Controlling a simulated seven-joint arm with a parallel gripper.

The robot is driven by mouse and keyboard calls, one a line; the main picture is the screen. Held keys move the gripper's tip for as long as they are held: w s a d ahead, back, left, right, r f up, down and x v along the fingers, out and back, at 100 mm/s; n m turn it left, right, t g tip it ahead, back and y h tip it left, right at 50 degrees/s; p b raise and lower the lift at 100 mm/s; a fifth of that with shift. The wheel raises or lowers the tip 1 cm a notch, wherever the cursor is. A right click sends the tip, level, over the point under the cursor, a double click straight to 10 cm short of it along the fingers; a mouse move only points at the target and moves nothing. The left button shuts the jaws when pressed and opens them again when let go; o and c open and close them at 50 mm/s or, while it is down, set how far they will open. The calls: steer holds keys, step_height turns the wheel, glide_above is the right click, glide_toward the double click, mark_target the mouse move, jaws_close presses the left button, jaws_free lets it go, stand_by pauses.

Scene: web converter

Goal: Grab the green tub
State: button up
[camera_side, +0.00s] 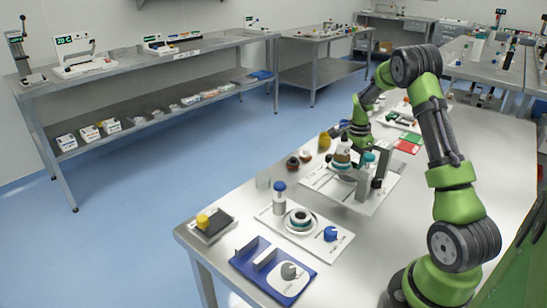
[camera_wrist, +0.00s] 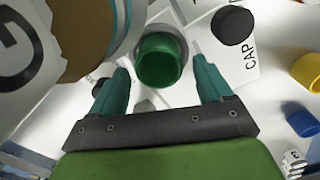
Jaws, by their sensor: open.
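The green tub (camera_wrist: 161,61) is a small round cup with a grey rim or collar, seen from above in the wrist view. My gripper (camera_wrist: 160,66) is open, its two teal fingers pointing toward the tub. The tub shows in the gap between the fingertips; I cannot tell how far below them it is. In the side view my gripper (camera_side: 367,176) is low over a white board (camera_side: 335,191) on the steel table. I cannot make out the tub there among the nearby items and my arm.
A large round container (camera_wrist: 88,35) with a tan top stands close at the left. A black cap (camera_wrist: 233,25) lies to the right on a card reading "CAP". A yellow item (camera_wrist: 308,72) and a blue item (camera_wrist: 302,122) are farther right. A blue tray (camera_side: 247,266) is at the table's front.

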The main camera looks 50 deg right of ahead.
steer(key=c, duration=1.1)
